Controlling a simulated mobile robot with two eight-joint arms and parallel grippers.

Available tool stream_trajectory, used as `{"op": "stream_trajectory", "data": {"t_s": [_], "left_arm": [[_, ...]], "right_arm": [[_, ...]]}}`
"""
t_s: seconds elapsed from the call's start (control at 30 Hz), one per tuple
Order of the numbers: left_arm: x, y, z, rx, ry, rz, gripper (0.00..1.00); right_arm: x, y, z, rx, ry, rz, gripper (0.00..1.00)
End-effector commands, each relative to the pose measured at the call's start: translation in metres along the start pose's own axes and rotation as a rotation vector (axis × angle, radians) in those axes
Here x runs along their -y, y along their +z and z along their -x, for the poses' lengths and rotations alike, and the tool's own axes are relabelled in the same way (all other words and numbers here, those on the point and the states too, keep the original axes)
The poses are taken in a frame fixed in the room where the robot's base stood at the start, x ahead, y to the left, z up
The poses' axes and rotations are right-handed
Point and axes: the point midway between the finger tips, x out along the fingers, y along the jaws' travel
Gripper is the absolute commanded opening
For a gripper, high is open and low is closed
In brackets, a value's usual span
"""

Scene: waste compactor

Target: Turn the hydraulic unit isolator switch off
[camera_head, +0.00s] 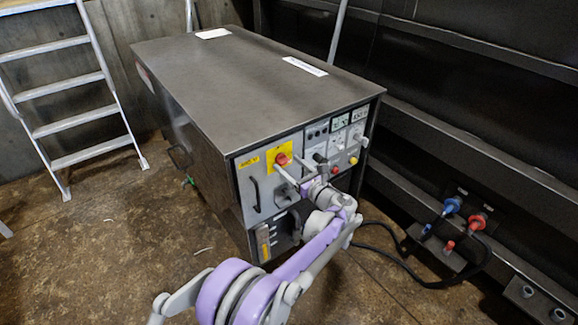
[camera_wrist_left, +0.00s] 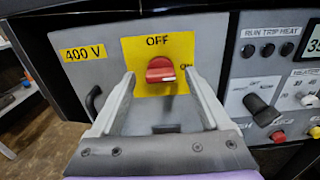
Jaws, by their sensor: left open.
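The isolator switch is a red rotary knob (camera_head: 282,159) on a yellow plate on the front of the grey hydraulic unit (camera_head: 215,75). In the left wrist view the knob (camera_wrist_left: 160,70) has its grip lying roughly sideways, in line with the "ON" mark at the right; "OFF" is printed above it. My left gripper (camera_head: 290,167) is open in front of the panel. In the wrist view its two fingers (camera_wrist_left: 160,80) stand left and right of the knob, with gaps visible on both sides. My right gripper is out of view.
A "400 V" label (camera_wrist_left: 83,53) and a black handle (camera_wrist_left: 93,102) are left of the switch. A black selector (camera_wrist_left: 260,108), lamps and meters are on the right. A ladder (camera_head: 75,90) stands at left; hoses with blue and red couplings (camera_head: 477,221) are at right.

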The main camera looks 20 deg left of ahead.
Motion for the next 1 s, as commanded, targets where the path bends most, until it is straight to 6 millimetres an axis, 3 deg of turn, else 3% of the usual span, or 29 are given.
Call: {"op": "stream_trajectory", "data": {"t_s": [0.37,0.83,1.0], "left_arm": [[-0.0003,0.0005,-0.0083,0.000,0.000,0.001,0.80],[-0.0003,0.0003,-0.0079,0.000,0.000,0.001,0.00],[-0.0003,0.0003,-0.0079,0.000,0.000,0.006,0.00]], "right_arm": [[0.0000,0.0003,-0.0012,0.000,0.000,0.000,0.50],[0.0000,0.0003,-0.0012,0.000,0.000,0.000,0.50],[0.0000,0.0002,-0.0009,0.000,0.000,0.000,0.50]]}}
